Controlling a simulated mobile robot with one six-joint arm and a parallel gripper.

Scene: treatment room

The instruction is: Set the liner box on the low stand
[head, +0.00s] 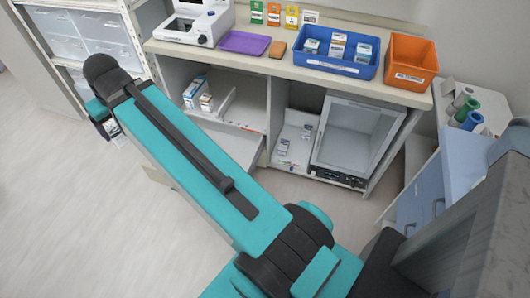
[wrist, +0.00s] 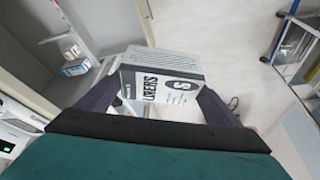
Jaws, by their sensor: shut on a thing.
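The liner box (wrist: 165,85) is a grey-white box with dark "LINERS" lettering and a black patch with an S. In the wrist view it sits between the two dark fingers of my gripper (wrist: 160,92), which is shut on it. It is held up in front of the wrist, with pale floor and furniture behind it. In the head view my arm hides most of the gripper; only a small part of the box (head: 111,127) shows past the arm's end at left. I cannot make out the low stand for certain in either view.
A counter (head: 270,62) holds a blue bin (head: 336,68) of boxes, an orange bin (head: 407,62), a purple tray (head: 244,43) and a white device (head: 197,22). Below are open shelves and a glass-door cabinet (head: 355,138). A drawer rack (head: 82,35) stands at left. Floor at left is clear.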

